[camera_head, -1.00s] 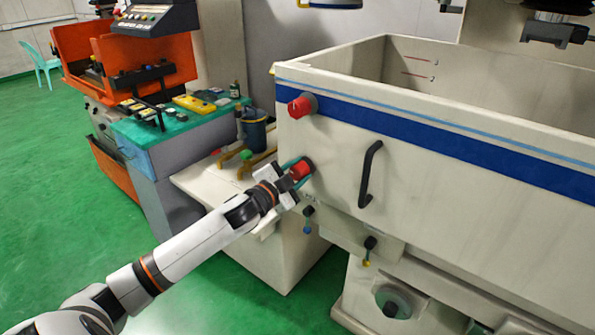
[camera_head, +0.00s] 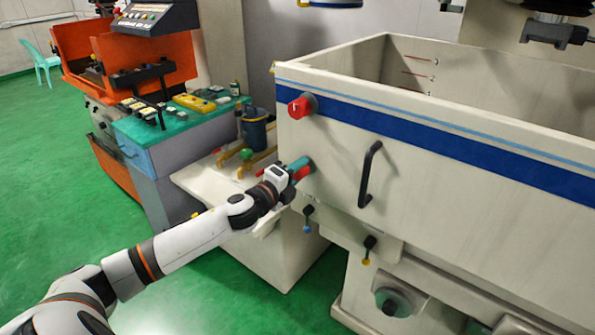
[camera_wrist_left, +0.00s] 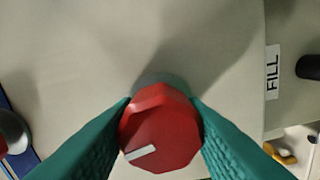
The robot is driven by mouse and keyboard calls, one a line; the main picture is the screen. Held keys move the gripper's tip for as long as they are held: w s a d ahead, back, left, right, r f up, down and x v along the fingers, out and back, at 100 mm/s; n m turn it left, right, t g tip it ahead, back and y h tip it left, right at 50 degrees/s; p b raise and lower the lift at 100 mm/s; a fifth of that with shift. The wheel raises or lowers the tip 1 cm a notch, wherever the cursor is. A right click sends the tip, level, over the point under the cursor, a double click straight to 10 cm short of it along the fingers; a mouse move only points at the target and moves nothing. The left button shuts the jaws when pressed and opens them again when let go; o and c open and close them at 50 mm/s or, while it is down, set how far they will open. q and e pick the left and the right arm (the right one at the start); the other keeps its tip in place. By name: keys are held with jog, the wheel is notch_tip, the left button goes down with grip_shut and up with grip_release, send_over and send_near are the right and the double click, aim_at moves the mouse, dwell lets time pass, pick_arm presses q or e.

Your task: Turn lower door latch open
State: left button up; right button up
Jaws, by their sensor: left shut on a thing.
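The lower door latch (camera_wrist_left: 160,128) is a red knob with a white mark, low on the left edge of the white tank front. In the head view the latch (camera_head: 303,174) is partly hidden by my gripper. My left gripper (camera_head: 296,168) is shut on it, with a green finger pad on each side of the knob in the wrist view (camera_wrist_left: 160,125). The white mark points to the lower left there. The upper latch (camera_head: 301,106), also red, sits above on the blue stripe, untouched. My right gripper is not in view.
A black door handle (camera_head: 369,174) stands out to the right of the latch. Small valves with a blue (camera_head: 307,224) and a yellow (camera_head: 367,256) tip hang below. A dark blue cup-like container (camera_head: 255,132) and yellow pipes (camera_head: 232,154) are at the left.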

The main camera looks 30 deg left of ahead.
pick_arm(q)
jog(key=shift+m, duration=1.7)
jog(key=o, duration=1)
jog(key=shift+s+a+b, duration=0.15)
jog(key=shift+s+b, duration=0.4)
jog(key=shift+s, duration=1.45)
jog(key=shift+s+a+b, duration=0.15)
jog(key=shift+s+b, duration=0.4)
jog(key=shift+s, duration=1.45)
jog(key=shift+s+a+b, duration=0.15)
jog(key=shift+s+b, duration=0.4)
jog(key=shift+s, duration=1.45)
